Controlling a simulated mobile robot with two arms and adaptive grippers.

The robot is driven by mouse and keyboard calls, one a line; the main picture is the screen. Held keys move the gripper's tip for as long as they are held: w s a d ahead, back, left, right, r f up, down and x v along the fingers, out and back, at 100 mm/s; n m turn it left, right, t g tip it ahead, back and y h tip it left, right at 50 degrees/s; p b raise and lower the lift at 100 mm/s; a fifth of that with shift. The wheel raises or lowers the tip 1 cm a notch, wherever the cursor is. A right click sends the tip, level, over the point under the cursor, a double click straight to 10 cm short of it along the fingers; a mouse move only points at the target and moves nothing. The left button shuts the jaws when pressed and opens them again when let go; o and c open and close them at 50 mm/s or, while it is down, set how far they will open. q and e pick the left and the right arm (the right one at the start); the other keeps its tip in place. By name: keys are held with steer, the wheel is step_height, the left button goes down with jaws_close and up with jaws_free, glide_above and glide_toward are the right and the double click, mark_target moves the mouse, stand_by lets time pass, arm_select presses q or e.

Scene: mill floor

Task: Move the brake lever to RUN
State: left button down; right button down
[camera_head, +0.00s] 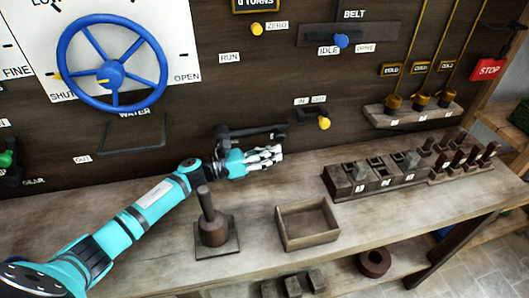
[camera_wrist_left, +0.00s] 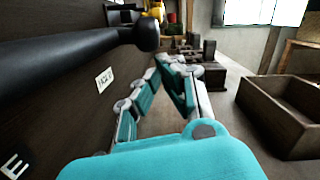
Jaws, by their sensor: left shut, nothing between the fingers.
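The brake lever appears to be the dark bar (camera_head: 252,131) on the board. It lies about level, just above and behind my left gripper (camera_head: 272,157). In the left wrist view the lever (camera_wrist_left: 80,40) runs in from the left and ends in a round black knob. A small label (camera_wrist_left: 104,79), perhaps HOLD, is on the board below it. The RUN label (camera_head: 229,57) is higher on the board. My left gripper is shut and empty; its fingers (camera_wrist_left: 160,85) are below the lever, and I cannot tell whether they touch it. My right gripper is not in view.
A blue valve wheel (camera_head: 110,64) is at upper left. A yellow-knobbed lever (camera_head: 323,123) is close on the right. On the bench are a dark post on a base (camera_head: 212,225), an open wooden box (camera_head: 307,226) and a block rack (camera_head: 375,178).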

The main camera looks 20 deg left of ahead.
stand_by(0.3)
arm_select(q)
steer(key=shift+r+b, duration=0.1)
steer(key=shift+b, duration=0.55)
step_height(320, 180, up, 11)
steer(key=a+h+b, duration=0.1)
steer(key=b, duration=0.3)
steer(key=shift+s+t, duration=0.3)
steer(key=shift+t, duration=0.1)
stand_by(0.4)
